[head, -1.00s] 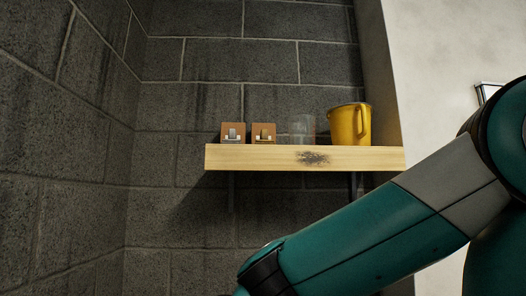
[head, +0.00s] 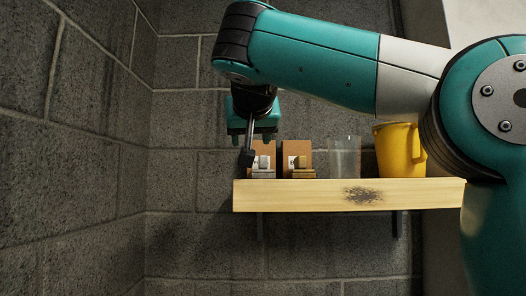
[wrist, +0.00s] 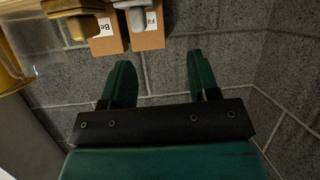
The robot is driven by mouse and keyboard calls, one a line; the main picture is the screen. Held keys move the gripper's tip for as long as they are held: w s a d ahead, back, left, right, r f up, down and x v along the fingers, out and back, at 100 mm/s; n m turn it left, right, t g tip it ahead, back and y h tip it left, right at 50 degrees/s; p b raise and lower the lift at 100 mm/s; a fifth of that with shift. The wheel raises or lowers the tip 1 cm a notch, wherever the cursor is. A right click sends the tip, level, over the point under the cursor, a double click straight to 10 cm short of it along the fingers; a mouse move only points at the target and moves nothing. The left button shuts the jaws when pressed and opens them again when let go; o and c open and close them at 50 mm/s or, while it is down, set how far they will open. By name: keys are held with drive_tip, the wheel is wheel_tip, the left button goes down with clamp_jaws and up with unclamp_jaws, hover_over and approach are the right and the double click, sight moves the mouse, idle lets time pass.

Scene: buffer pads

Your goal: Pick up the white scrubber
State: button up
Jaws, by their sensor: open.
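The white scrubber (head: 263,162) is a small pale block in front of the left brown box (head: 262,148) on the wooden shelf. In the wrist view the scrubber (wrist: 135,16) is at the top, by a box with a partly readable label. A similar tan block (head: 300,162) is just right of it, also at the top left of the wrist view (wrist: 78,25). My gripper (head: 253,133) is teal, at the shelf's left end, higher than the boxes. In the wrist view its fingers (wrist: 158,75) are apart with nothing between them, and the scrubber lies beyond their tips.
Grey block walls (head: 90,160) stand behind and to the left. The space left of the shelf is free.

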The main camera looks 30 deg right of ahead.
sight(263, 156)
drive_tip(key=shift+m+g+h, duration=0.3)
drive_tip(key=shift+m+h, duration=0.2)
drive_tip(key=shift+m, duration=0.4)
drive_tip(key=w+d, duration=0.2)
drive_tip(key=w+d+f, duration=0.1)
drive_tip(key=w+d, duration=0.1)
drive_tip(key=d, duration=0.1)
drive_tip(key=w+d+p, duration=0.1)
drive_tip(key=w+d, duration=0.1)
drive_tip(key=w, duration=0.1)
drive_tip(key=shift+d+f, duration=0.15)
drive_tip(key=shift+d, duration=0.2)
drive_tip(key=p+x, duration=0.1)
drive_tip(key=x, duration=0.2)
drive_tip(key=p+x, duration=0.1)
drive_tip(key=x, duration=0.1)
drive_tip(key=shift+w+d+r+p, duration=0.2)
drive_tip(key=shift+d+p, duration=0.15)
drive_tip(key=shift+w+f, duration=0.2)
drive_tip(key=shift+w, duration=0.05)
clamp_jaws()
drive_tip(key=shift+r, duration=0.1)
